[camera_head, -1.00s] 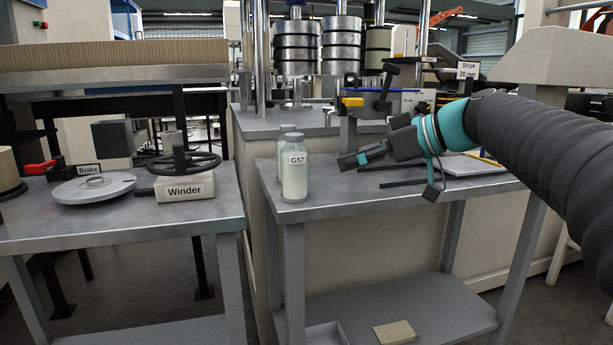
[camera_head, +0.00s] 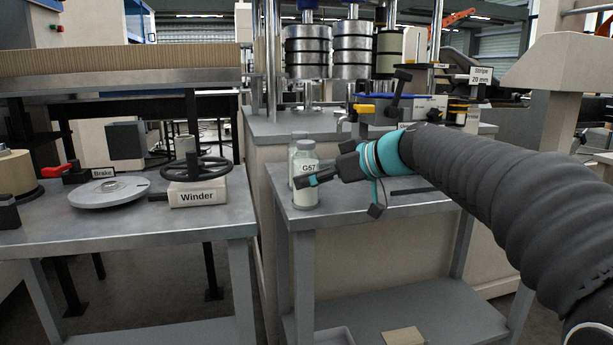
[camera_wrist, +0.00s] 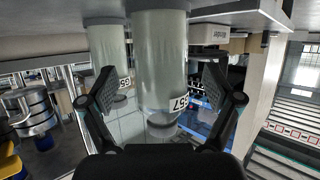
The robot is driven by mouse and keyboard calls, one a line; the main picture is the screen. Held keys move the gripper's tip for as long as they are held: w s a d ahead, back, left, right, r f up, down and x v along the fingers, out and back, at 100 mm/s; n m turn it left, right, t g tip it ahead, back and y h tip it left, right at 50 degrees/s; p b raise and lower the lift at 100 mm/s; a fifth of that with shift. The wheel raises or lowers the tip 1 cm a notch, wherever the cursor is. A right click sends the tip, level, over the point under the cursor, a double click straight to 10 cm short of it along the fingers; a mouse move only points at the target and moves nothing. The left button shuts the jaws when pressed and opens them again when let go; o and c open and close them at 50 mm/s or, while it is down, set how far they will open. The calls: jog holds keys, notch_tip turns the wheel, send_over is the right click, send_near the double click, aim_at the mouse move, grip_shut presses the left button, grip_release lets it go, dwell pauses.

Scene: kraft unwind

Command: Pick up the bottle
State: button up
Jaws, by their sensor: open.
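A pale translucent bottle labelled G57 (camera_head: 306,194) stands upright at the left end of the right-hand table. It also shows in the wrist view (camera_wrist: 158,50), upside down and between my fingers. My gripper (camera_head: 315,179) is open, its fingers at the bottle's front right in the head view. In the wrist view my gripper (camera_wrist: 162,78) has a finger on each side of the bottle, with visible gaps. A second similar bottle (camera_wrist: 105,48) stands close beside it, partly labelled; in the head view it is mostly hidden behind the first.
The right-hand table (camera_head: 345,222) has free surface in front of my arm. A left-hand table holds a Winder block with a handwheel (camera_head: 197,192) and a round grey disc (camera_head: 108,192). A machine with metal rollers (camera_head: 307,52) stands behind.

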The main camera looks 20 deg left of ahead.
jog(key=shift+x, duration=1.2)
jog(key=shift+d, duration=0.1)
jog(key=c, duration=1.4)
jog(key=shift+c, duration=0.6)
jog(key=shift+r, duration=0.15)
